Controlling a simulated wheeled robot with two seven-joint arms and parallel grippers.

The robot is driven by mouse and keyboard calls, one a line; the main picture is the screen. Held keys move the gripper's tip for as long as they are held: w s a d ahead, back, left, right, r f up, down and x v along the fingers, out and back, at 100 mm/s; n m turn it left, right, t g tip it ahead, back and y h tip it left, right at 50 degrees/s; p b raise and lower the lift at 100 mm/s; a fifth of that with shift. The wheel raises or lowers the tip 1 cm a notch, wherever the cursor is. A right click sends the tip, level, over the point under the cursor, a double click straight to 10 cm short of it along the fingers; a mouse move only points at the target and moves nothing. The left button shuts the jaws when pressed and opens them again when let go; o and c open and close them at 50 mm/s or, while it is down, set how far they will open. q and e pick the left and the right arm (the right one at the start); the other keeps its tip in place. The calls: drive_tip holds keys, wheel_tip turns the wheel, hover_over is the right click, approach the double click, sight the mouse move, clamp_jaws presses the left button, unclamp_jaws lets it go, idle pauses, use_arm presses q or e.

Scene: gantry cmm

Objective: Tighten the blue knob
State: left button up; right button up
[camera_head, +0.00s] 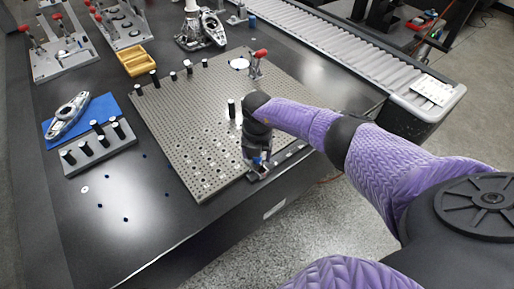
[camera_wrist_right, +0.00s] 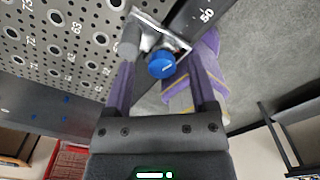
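The blue knob (camera_wrist_right: 161,65) sits on a small metal bracket (camera_wrist_right: 155,38) at the edge of the perforated plate. In the head view only a small blue spot (camera_head: 257,161) shows there, mostly hidden by my right gripper (camera_head: 259,153). In the wrist view my right gripper (camera_wrist_right: 163,72) is open, with one finger to each side of the knob. A gap shows between the knob and the fingers; how far the fingertips reach along the knob is hard to tell. My left gripper is not in view.
The perforated plate (camera_head: 185,120) carries several black posts and a red-handled clamp (camera_head: 257,64). A pin block (camera_head: 100,148), a blue mat (camera_head: 102,106) and a yellow tray (camera_head: 135,60) lie left. A conveyor (camera_head: 330,40) runs behind. The dark table's front left is mostly clear.

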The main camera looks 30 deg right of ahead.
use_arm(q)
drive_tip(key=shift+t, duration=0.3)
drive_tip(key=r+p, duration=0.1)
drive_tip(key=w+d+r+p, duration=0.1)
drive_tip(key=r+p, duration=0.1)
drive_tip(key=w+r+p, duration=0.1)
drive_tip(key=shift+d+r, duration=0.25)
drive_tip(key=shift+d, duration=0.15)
use_arm(e)
wheel_tip(320, 180, up, 10)
